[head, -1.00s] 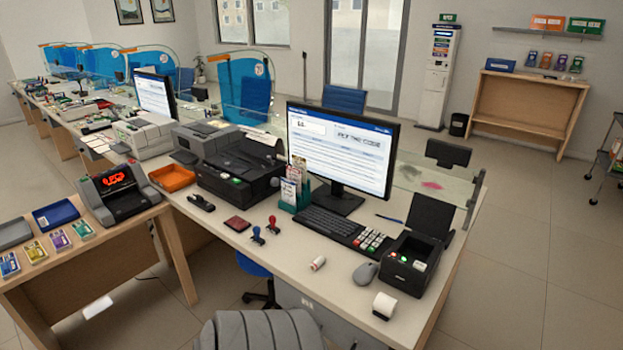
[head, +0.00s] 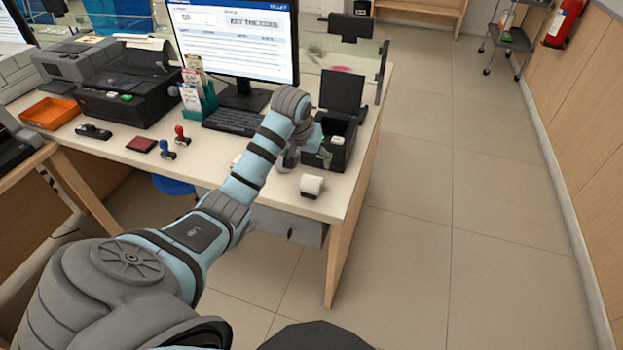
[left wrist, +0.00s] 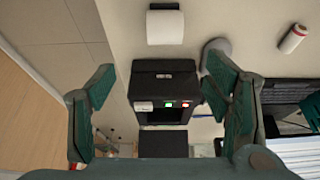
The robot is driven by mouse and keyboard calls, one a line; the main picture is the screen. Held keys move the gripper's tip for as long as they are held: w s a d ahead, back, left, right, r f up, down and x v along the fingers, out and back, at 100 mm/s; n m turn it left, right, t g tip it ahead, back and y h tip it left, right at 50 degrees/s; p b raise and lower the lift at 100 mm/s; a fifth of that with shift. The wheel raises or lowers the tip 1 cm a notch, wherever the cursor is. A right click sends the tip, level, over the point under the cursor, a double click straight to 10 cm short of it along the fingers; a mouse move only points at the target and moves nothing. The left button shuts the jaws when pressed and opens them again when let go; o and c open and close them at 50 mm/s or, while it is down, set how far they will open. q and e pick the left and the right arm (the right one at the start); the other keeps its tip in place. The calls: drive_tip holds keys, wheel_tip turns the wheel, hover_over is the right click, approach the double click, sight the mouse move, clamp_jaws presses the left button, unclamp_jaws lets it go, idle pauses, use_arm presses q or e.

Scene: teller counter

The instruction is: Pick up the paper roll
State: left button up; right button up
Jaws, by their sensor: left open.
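The white paper roll (head: 311,185) sits near the front right edge of the counter, in front of the black receipt printer (head: 345,150). In the left wrist view the roll (left wrist: 165,27) is at the top middle, beyond the fingertips. My left gripper (head: 317,150) reaches over the counter beside the printer, partly hidden by its own wrist. In the left wrist view the gripper (left wrist: 158,72) is open and empty, its fingers on either side of the printer in the picture. It is apart from the roll. My right gripper is not in view.
A smaller roll with reddish end (left wrist: 292,38) lies beyond the grey mouse (left wrist: 216,48). The monitor (head: 240,40), keyboard (head: 234,121) and two stamps (head: 168,149) stand left of the printer. Open floor (head: 450,220) lies right of the counter.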

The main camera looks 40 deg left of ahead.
sight(311, 180)
use_arm(q)
drive_tip(key=b+x, duration=0.1)
drive_tip(key=x, duration=0.3)
drive_tip(key=b+x, duration=0.1)
drive_tip(key=x, duration=0.3)
drive_tip(key=s+b+x, duration=0.1)
drive_tip(key=x, duration=0.4)
drive_tip(key=shift+a+f+b, duration=0.25)
drive_tip(key=shift+a+b, duration=0.05)
drive_tip(key=shift+b, duration=0.05)
drive_tip(key=c, duration=1.3)
drive_tip(key=shift+r, duration=0.1)
